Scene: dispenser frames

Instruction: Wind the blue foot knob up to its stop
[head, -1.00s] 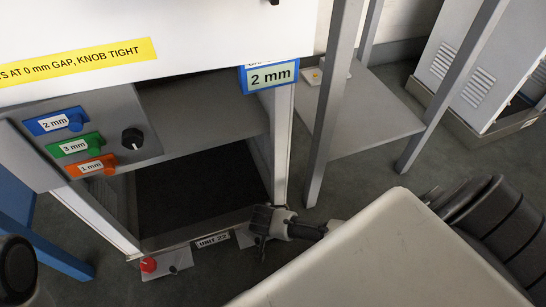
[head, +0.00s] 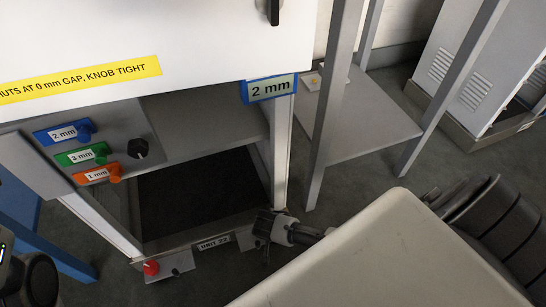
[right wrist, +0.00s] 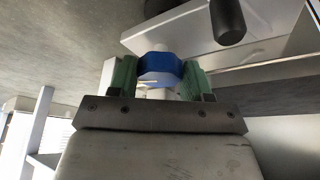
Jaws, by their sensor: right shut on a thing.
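The blue foot knob (right wrist: 160,66) shows in the right wrist view between the two green-padded fingers of my right gripper (right wrist: 161,80). The fingers are shut on its sides. A pale line crosses the knob's lower face. In the head view my right gripper (head: 266,222) is low at the dispenser's front right foot, and I cannot make out the blue knob there. The dispenser (head: 200,30) is a white cabinet with an open bay below. A red foot knob (head: 151,267) sits at its front left foot.
The panel has blue, green and orange tags (head: 62,132) and a black knob (head: 138,148). A "2 mm" label (head: 271,88) hangs at the cabinet's lower edge. A grey-legged stand (head: 365,115) is to the right. Dark floor is open in front of the bay.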

